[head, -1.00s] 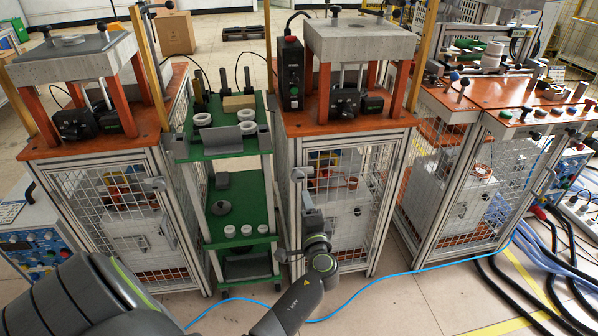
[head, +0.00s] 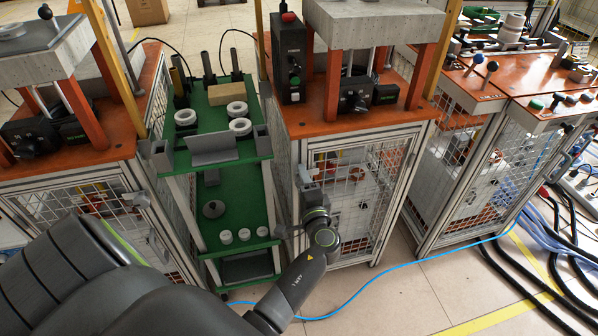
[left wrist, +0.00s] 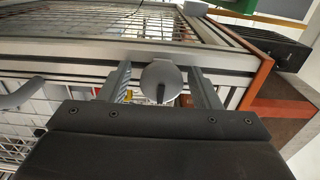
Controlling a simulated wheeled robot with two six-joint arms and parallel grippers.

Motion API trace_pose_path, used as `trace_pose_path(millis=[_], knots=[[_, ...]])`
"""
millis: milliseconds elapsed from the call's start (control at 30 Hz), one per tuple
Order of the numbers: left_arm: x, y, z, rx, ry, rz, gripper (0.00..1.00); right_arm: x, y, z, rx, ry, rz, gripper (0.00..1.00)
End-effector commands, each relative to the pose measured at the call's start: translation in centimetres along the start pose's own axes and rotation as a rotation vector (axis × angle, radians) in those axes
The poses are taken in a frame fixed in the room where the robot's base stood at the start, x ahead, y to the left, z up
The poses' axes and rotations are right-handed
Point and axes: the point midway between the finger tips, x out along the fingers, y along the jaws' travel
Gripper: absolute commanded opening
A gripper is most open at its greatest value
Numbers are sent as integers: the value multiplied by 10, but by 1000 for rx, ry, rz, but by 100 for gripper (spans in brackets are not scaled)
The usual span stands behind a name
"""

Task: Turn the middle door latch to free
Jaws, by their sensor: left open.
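The middle door latch shows in the left wrist view as a round grey knob (left wrist: 162,80) with a dark slot or bar on its face. It sits on the metal frame of the middle cabinet door (head: 365,190). My left gripper (head: 307,178) is at the upper left edge of that door and largely covers the latch in the head view. In the left wrist view its two fingers (left wrist: 160,88) are open, one on each side of the knob. I cannot tell whether they touch it. My right gripper is not in view.
A green shelf trolley (head: 222,175) with white rings stands just left of the middle cabinet. A left cabinet (head: 85,180) and a right cabinet (head: 480,150) flank them. A blue hose (head: 400,272) crosses the floor. A curved grey handle (left wrist: 22,93) is near my gripper.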

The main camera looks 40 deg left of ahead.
Motion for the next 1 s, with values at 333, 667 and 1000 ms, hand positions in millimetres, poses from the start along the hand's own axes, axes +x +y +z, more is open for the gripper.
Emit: trace_pose_path(millis=[333,667,1000], knots=[[-1,0,0,0,-1,0,57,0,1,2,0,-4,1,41],[-1,0,0,0,-1,0,18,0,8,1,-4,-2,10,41],[-1,-1,0,47,-1,0,15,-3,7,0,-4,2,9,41]])
